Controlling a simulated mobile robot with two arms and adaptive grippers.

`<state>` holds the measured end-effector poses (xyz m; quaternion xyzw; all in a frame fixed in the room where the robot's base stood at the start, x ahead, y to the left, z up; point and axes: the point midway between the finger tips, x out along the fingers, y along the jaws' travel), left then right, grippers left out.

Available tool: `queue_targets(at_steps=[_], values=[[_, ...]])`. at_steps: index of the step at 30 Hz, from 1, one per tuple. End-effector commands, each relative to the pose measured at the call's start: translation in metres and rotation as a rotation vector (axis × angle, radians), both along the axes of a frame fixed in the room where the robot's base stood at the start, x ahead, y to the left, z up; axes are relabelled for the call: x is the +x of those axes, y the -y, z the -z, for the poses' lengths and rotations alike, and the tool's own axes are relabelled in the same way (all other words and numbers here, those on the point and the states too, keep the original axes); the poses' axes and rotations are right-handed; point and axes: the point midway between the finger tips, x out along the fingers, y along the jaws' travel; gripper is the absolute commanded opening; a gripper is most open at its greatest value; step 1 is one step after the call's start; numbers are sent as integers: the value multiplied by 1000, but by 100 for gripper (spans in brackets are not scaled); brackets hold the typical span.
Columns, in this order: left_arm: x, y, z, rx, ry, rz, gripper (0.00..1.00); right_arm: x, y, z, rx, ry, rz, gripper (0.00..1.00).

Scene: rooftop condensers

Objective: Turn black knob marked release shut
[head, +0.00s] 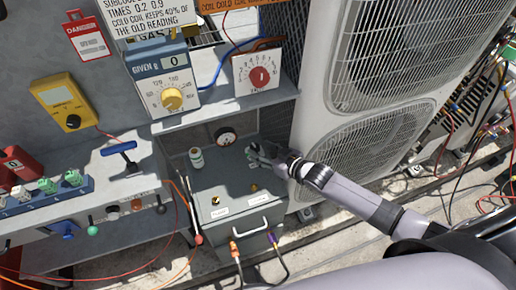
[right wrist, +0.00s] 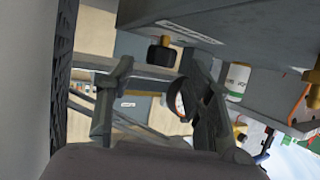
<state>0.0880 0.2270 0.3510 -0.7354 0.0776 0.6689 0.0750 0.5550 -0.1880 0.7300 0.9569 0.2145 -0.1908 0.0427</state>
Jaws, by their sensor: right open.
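A black knob (right wrist: 160,52) on a yellow stem shows in the right wrist view, on a grey box beside a small white label (right wrist: 190,33) too blurred to read. In the head view the grey box (head: 230,227) has two small brass-coloured fittings on its top near the front, the right one (head: 253,187) near a label; I cannot tell for certain which is the knob. My right gripper (head: 256,153) is open and empty above the back right of the box top, behind these fittings. Its fingers also show in the right wrist view (right wrist: 165,92), apart from the knob.
A shelf (head: 225,112) overhangs the back of the box. A white jar (head: 196,157) and a round gauge (head: 226,137) stand left of my gripper. A white condenser (head: 330,105) rises close on the right. Cables hang at the box's left.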

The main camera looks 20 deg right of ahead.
Motion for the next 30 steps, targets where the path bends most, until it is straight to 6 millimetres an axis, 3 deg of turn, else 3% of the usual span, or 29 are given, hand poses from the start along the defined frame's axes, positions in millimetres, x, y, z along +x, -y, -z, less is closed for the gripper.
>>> queue_targets(at_steps=[6, 17, 30], values=[[0, -5, 3, 6, -1, 1, 40, 20, -10, 9, 2, 1, 0, 47], [0, -9, 3, 11, -1, -2, 40, 23, -11, 11, 1, 0, 0, 47], [-1, -9, 3, 11, -2, -3, 40, 23, -11, 11, 0, 0, 0, 18]])
